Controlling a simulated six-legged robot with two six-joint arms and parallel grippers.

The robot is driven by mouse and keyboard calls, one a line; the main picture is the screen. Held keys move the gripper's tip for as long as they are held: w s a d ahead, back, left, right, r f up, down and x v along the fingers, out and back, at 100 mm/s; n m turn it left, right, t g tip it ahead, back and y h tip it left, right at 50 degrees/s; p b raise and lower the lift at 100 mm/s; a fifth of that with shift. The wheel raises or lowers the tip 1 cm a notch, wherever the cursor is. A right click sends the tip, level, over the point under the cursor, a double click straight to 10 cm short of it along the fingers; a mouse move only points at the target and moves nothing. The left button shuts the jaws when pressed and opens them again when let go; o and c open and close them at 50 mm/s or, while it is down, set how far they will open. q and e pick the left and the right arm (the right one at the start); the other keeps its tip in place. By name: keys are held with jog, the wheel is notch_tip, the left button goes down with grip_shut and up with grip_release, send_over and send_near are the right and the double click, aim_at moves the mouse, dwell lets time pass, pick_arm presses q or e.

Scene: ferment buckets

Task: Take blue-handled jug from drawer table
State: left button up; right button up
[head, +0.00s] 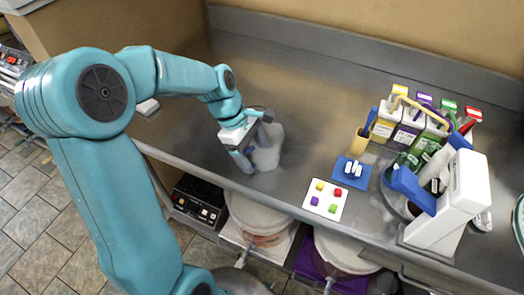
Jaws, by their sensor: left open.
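A pale, translucent jug (268,152) stands on the grey metal table (300,105), left of its middle and close to the front edge. Its handle is hidden behind or between my gripper's fingers, so I cannot make out a blue handle. My left gripper (252,138) is at the jug's left side, with its fingers apart. One finger is low at the jug's front left and the other is by its upper rim. I cannot tell whether they touch it. My right gripper is not in view.
A white card (325,199) with coloured cubes and a blue tray (351,172) lie right of the jug. A yellow cup (360,142), several coloured-lid containers and a white-and-blue device (455,205) crowd the right. White buckets (258,215) sit below the front edge. The table behind the jug is clear.

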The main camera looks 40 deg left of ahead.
pick_arm(q)
grip_shut()
jog(key=shift+w+r, duration=0.1)
jog(key=shift+r, duration=0.05)
